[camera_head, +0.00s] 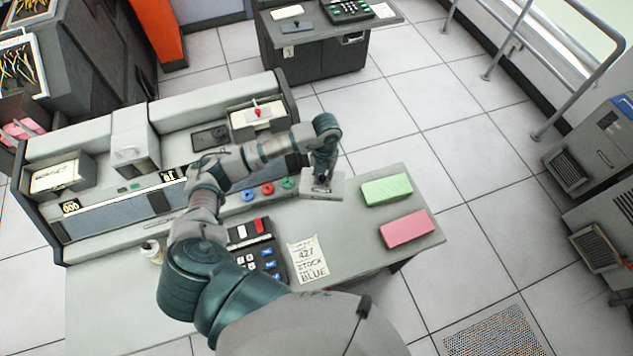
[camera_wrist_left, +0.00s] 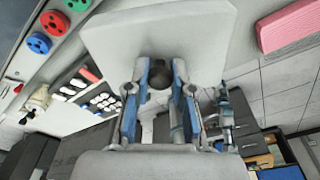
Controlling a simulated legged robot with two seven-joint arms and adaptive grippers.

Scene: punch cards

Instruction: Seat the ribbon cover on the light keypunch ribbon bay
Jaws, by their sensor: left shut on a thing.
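My left gripper (camera_head: 322,178) is shut on the ribbon cover (camera_head: 322,194), a pale grey plate, and holds it right of the keypunch and near the green card stack. In the left wrist view, the gripper (camera_wrist_left: 160,88) has its two fingers around the cover's dark round knob, and the cover's plate (camera_wrist_left: 155,35) spans the top. My left arm hides part of the keypunch front. My right gripper is not in view.
Green (camera_head: 387,189) and pink (camera_head: 406,229) card stacks lie on the desk's right end. A paper note (camera_head: 307,260) and a keypad (camera_head: 254,240) lie nearer. Red, blue and green spools (camera_head: 268,189) line the keypunch's front.

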